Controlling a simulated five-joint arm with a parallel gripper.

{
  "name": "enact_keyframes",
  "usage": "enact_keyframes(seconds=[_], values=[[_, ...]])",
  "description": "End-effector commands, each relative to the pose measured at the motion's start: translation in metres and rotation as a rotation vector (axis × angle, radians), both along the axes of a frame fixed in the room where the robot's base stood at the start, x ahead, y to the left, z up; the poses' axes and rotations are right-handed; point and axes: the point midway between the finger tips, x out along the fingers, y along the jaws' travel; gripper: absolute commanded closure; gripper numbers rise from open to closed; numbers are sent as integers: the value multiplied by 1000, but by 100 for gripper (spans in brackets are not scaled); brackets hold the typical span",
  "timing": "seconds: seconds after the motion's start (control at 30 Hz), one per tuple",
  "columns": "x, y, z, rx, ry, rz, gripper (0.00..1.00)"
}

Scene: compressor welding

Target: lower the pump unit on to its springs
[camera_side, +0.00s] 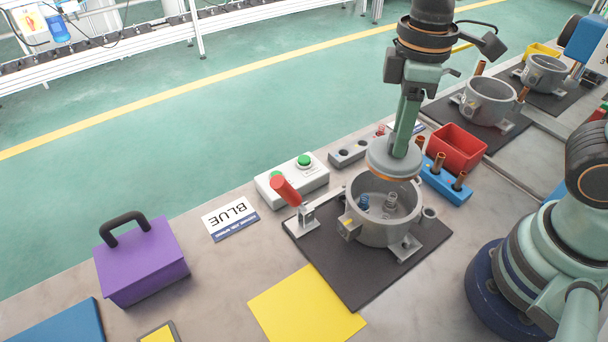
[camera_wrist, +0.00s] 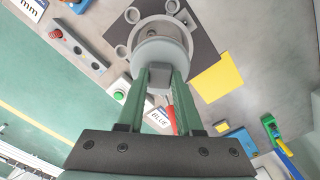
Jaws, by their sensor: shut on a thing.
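The pump unit (camera_side: 385,160), a grey disc with a copper-coloured band underneath, hangs from my gripper (camera_side: 402,146). My gripper is shut on its top; in the wrist view the gripper (camera_wrist: 160,75) grips the pump unit (camera_wrist: 158,52) from above. The pump unit is above the open grey shell (camera_side: 375,231), apart from the springs. Inside the shell a blue spring (camera_side: 363,202) and a grey spring (camera_side: 391,201) stand on the floor. Other springs, if any, are hidden. In the wrist view the pump unit covers much of the shell (camera_wrist: 186,40).
The shell stands on a dark mat (camera_side: 350,283). A red-handled clamp (camera_side: 286,191) is at its left. A blue rack (camera_side: 447,184) with copper tubes and a red bin (camera_side: 457,147) stand behind right. A BLUE card (camera_side: 230,217) and purple case (camera_side: 142,262) lie left.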

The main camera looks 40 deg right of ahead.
Motion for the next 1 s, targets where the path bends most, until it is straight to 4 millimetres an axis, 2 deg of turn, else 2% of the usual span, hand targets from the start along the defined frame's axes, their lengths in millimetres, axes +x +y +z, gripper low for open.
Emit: enact_keyframes(seconds=[0.37,1.0], values=[[0,1,-6,0,0,2,100],[0,0,-62,-1,3,3,100]])
